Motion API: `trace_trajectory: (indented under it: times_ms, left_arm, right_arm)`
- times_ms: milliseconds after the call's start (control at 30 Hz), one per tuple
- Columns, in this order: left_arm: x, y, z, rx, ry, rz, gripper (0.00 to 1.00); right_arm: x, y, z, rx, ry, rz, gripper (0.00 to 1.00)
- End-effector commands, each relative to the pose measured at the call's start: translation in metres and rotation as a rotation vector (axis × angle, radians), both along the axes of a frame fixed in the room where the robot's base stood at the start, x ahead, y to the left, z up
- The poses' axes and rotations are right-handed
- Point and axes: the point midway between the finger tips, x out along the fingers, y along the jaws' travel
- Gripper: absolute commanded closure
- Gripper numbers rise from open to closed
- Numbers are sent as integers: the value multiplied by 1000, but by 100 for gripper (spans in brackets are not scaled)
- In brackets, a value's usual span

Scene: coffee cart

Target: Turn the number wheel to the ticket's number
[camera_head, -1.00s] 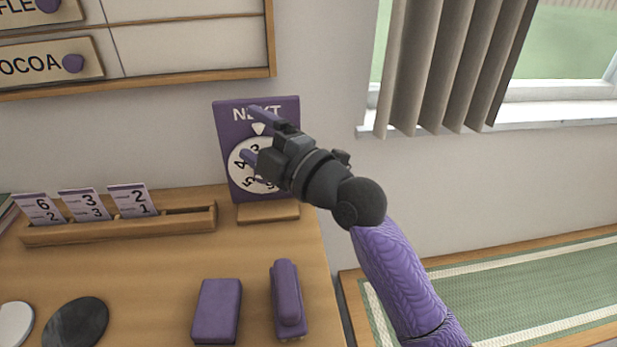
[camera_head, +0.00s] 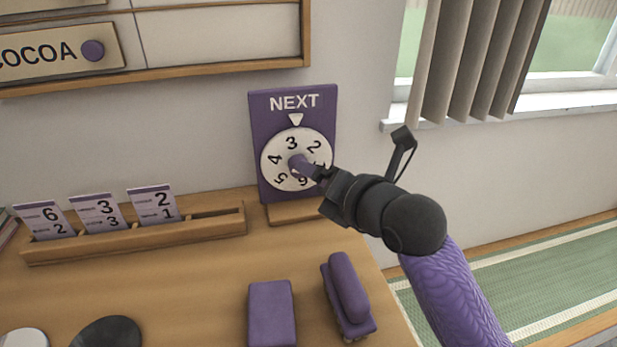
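The white number wheel (camera_head: 269,147) is on a purple board marked NEXT (camera_head: 260,110) against the wall. The 3 is at the top, just under the white pointer (camera_head: 296,119); 2 is to its right and 4 to its left. The 1 is partly covered by my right gripper (camera_head: 299,163). Three tickets stand in the wooden rack: left (camera_head: 45,220) with 6 over 2, middle (camera_head: 98,212) with 3 over 3, right (camera_head: 153,205) with 2 over 1. My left gripper is out of view.
A purple block (camera_head: 272,312) and a purple stapler-like object (camera_head: 348,295) lie on the wooden counter (camera_head: 200,270). Dark (camera_head: 108,333) and white (camera_head: 25,338) discs are at front left. The rack's right end is empty. A menu board (camera_head: 220,35) hangs above.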

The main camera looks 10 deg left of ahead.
Motion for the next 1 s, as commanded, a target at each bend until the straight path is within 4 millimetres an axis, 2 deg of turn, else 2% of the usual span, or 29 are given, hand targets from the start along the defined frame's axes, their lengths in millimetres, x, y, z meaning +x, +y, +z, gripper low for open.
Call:
trace_trajectory:
  times_ms: [33,233,600,667,1000]
  left_arm:
    - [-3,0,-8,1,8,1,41]
    - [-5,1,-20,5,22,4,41]
    - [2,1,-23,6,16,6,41]
    - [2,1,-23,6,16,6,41]
    - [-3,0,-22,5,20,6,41]
  right_arm:
    - [8,7,-8,4,5,0,16]
    - [31,27,-15,4,2,1,16]
    - [38,33,-14,2,1,0,16]
    - [38,33,-14,2,1,0,27]
    - [38,33,-15,3,1,0,99]
